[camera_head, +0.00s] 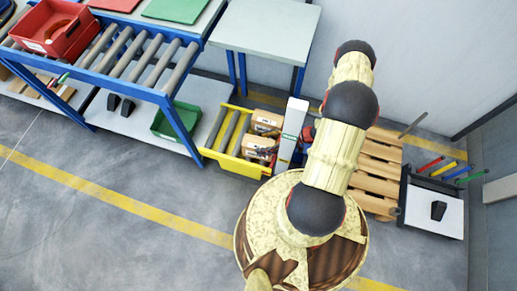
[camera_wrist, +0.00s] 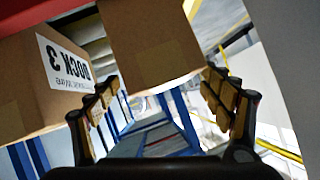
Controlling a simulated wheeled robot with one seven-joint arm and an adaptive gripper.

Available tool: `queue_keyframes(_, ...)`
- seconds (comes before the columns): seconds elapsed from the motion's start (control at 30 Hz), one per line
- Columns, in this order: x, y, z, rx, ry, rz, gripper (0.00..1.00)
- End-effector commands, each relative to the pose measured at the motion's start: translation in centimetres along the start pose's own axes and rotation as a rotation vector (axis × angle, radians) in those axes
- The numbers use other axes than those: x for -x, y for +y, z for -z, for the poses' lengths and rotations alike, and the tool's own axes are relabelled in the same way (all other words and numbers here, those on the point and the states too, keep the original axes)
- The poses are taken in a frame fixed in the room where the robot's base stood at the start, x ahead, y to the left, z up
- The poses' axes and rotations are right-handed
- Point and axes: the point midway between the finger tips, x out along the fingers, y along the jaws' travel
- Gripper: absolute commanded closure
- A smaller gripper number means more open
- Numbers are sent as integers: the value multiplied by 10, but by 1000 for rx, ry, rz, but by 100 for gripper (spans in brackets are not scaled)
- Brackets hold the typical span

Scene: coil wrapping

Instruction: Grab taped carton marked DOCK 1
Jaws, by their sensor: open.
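Two brown cartons show in the head view, the farther one (camera_head: 267,122) and the nearer one (camera_head: 259,147), at the right end of a yellow-framed roller unit (camera_head: 215,156). My gripper (camera_wrist: 162,100) is open and empty. In the wrist view, a carton (camera_wrist: 150,40) is ahead of the gap between my fingers, its label side hidden. A second carton (camera_wrist: 35,85) at the left bears a white label reading DOCK 3. No DOCK 1 marking is readable in either view. In the head view my fingers are small and partly hidden near the nearer carton.
A white upright panel (camera_head: 291,135) stands close beside the cartons and my arm. A wooden pallet stack (camera_head: 375,170) is to the right. A blue-framed roller conveyor (camera_head: 125,50) with a red bin (camera_head: 55,27) is at upper left. Open floor lies in front.

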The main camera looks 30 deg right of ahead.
Motion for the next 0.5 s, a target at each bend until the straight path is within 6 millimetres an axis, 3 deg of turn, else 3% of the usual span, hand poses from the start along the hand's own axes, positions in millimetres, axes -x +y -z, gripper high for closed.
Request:
queue_keyframes(0.2,0,0,1,0,0,-1,19)
queue_keyframes(0.5,0,0,1,0,0,-1,36)
